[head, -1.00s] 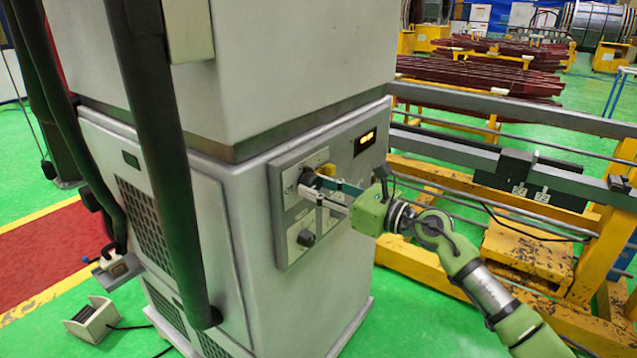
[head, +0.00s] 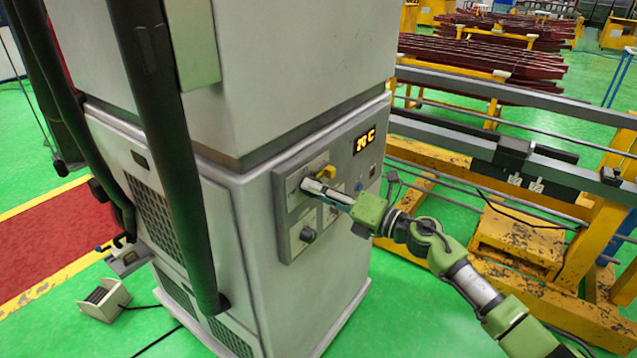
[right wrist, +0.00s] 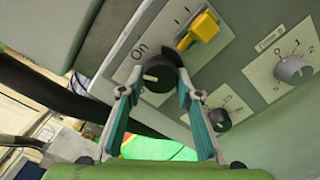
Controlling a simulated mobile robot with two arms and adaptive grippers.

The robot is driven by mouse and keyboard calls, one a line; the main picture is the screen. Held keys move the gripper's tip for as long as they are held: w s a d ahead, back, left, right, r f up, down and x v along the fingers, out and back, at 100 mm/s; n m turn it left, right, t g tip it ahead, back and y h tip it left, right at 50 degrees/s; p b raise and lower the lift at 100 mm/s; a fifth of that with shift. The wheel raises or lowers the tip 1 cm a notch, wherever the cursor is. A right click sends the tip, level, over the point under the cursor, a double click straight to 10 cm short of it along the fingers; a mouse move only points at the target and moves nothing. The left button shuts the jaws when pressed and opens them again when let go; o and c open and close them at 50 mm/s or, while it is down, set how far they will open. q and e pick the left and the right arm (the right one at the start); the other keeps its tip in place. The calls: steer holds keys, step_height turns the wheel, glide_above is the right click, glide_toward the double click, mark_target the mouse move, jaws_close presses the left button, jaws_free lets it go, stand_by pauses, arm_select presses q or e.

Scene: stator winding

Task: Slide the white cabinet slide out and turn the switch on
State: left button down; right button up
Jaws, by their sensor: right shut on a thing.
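The black switch knob (right wrist: 158,84) sits on a white plate marked "On" on the grey cabinet's control panel. My right gripper (head: 311,186) is shut on this knob, with one finger on each side of it in the right wrist view. The knob's white mark faces the left finger. In the head view the gripper mostly hides the knob. A yellow handle (right wrist: 203,25) sits just above the knob on the white panel piece (right wrist: 180,28); I cannot tell whether this piece is the slide. My left gripper is out of view.
Other knobs sit close by: a lower black one (head: 307,235) and a grey one (right wrist: 294,70). A yellow frame with grey rails (head: 480,142) stands right of the cabinet. Dark hoses (head: 165,150) hang at the left. Green floor is free in front.

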steer(key=shift+r+m+p, duration=0.1)
steer(key=shift+m+p, duration=1.35)
steer(key=shift+m, duration=0.85)
steer(key=o, duration=1.1)
steer(key=shift+d, duration=0.1)
steer(key=v, duration=1.2)
